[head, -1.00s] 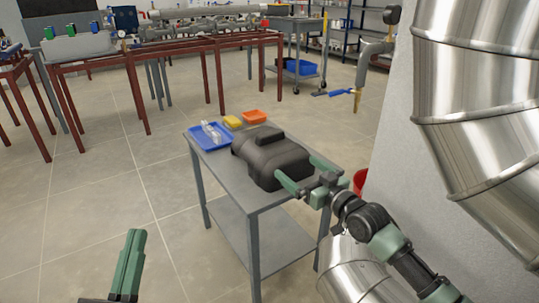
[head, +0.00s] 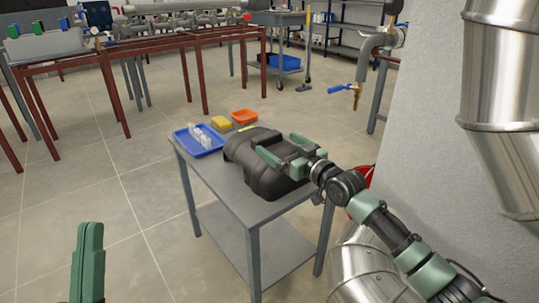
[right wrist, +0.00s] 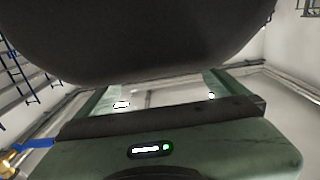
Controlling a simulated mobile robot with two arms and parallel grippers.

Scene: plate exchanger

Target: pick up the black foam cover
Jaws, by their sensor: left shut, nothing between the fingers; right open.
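The black foam cover (head: 264,182) lies on the grey metal table (head: 222,189) in the head view. My right gripper (head: 275,143) is open at the cover's right and upper side, its green fingers overlapping the cover in the picture. In the right wrist view the cover (right wrist: 150,40) fills the top as a dark bulk, and the open right gripper (right wrist: 157,95) has its finger ends hidden behind it. I cannot tell whether the fingers touch it. My left gripper (head: 90,228) is shut and empty at the lower left, away from the table.
On the table's far left are a blue tray (head: 183,140) with clear pieces, a yellow item (head: 222,124) and an orange container (head: 244,117). Silver ducts (head: 505,90) and a wall stand at the right. Red-brown frames stand behind. The floor at left is clear.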

